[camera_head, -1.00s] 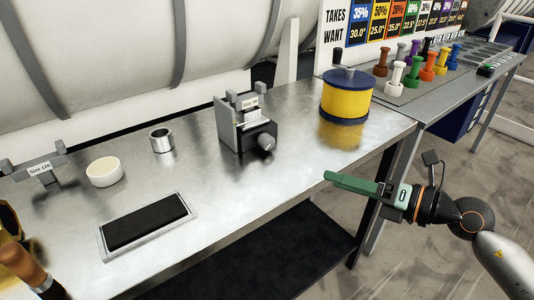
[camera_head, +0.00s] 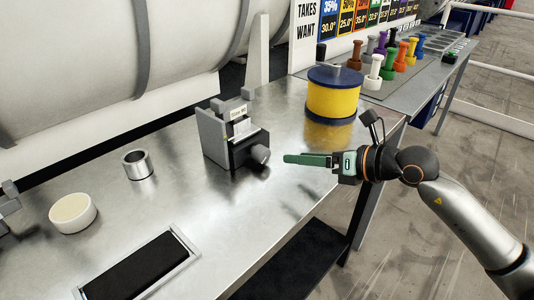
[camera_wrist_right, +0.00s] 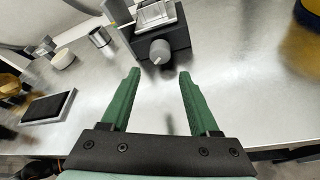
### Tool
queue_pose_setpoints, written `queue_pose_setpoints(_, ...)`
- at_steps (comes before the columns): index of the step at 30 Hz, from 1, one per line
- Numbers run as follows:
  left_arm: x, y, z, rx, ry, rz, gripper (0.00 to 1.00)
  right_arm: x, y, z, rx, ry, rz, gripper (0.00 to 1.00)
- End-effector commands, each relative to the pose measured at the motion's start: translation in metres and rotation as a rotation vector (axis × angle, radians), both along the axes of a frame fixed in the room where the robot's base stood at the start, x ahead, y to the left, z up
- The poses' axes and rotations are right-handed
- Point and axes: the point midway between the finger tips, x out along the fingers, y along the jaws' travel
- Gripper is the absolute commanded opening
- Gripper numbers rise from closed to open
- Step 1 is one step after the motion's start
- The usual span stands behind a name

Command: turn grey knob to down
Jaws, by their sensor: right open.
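The grey knob (camera_head: 261,154) sits on the front of a dark block device (camera_head: 228,135) with a grey frame and a small label on top. In the right wrist view the knob (camera_wrist_right: 160,51) shows ahead of and between the green fingers, with a light line on its face. My right gripper (camera_head: 288,159) is just right of the knob in the head view, apart from it. In the wrist view the right gripper (camera_wrist_right: 158,75) is open and empty. My left gripper is not in view.
A yellow spool (camera_head: 332,97) with dark flanges stands behind on the metal table (camera_head: 190,205). A metal ring (camera_head: 138,165), a white round dish (camera_head: 73,213) and a black-topped tray (camera_head: 140,268) are left. Several coloured pegs stand at the back right.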

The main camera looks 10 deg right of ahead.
Motion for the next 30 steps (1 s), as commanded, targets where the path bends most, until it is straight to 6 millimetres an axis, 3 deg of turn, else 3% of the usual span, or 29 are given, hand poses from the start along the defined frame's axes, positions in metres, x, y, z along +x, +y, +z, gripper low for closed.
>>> queue_pose_setpoints(6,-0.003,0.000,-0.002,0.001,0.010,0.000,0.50,0.033,0.030,-0.014,0.004,-0.001,0.002,0.62)
queue_pose_setpoints(13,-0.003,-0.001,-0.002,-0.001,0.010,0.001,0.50,0.058,0.052,-0.028,0.003,-0.001,0.000,0.62)
queue_pose_setpoints(26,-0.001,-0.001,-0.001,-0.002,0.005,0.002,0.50,0.067,0.060,-0.033,-0.001,-0.001,0.000,0.62)
queue_pose_setpoints(30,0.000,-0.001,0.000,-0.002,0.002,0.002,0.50,0.067,0.060,-0.033,0.000,0.000,0.000,0.49)
